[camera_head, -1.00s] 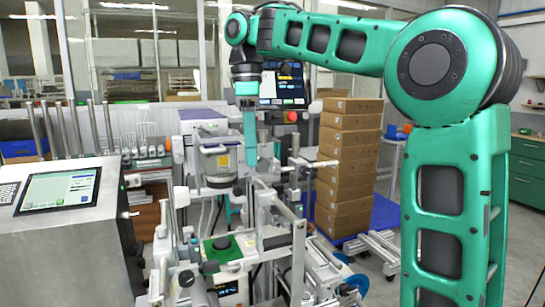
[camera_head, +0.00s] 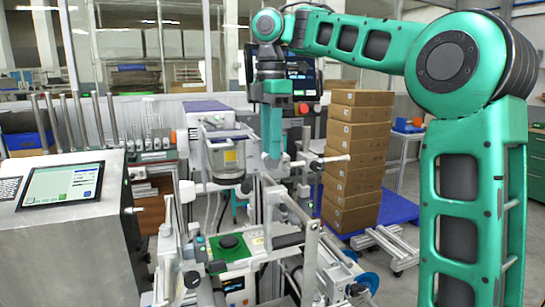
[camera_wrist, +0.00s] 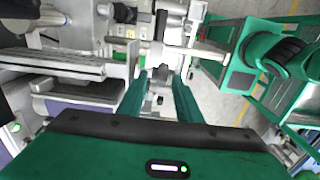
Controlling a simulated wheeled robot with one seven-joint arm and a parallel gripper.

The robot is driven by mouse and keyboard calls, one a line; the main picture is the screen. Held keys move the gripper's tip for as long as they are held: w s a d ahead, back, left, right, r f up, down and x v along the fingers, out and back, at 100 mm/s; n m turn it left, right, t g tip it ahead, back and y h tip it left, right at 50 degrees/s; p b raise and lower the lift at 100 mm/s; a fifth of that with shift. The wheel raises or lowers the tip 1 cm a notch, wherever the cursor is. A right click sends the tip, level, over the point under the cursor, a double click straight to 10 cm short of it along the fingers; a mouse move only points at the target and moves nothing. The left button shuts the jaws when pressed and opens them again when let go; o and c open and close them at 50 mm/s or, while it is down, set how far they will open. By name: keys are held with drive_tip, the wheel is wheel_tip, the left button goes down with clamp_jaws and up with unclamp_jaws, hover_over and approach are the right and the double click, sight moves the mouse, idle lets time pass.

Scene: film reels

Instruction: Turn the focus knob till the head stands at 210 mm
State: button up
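My gripper (camera_head: 271,150) hangs pointing down over the middle of the machine, beside the grey cylindrical unit (camera_head: 227,158), in the head view. In the wrist view its two green fingers (camera_wrist: 160,95) stand apart with a visible gap and nothing clearly held between them. A black round knob (camera_head: 192,279) shows at the machine's lower left, well below and left of the gripper. I cannot tell whether it is the focus knob. The head cannot be identified surely, and no 210 mm reading is legible. A small lit display (camera_head: 235,285) is too small to read.
A steel cabinet with a tilted touchscreen (camera_head: 62,184) stands at the left. A green pad with a black round piece (camera_head: 228,241) sits low on the machine. Metal rails and rods crowd around the gripper. Stacked cardboard boxes (camera_head: 357,160) stand behind on a blue pallet (camera_head: 398,207).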

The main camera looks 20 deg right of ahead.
drive_tip(key=shift+s+f, duration=0.1)
drive_tip(key=shift+f, duration=1.5)
clamp_jaws()
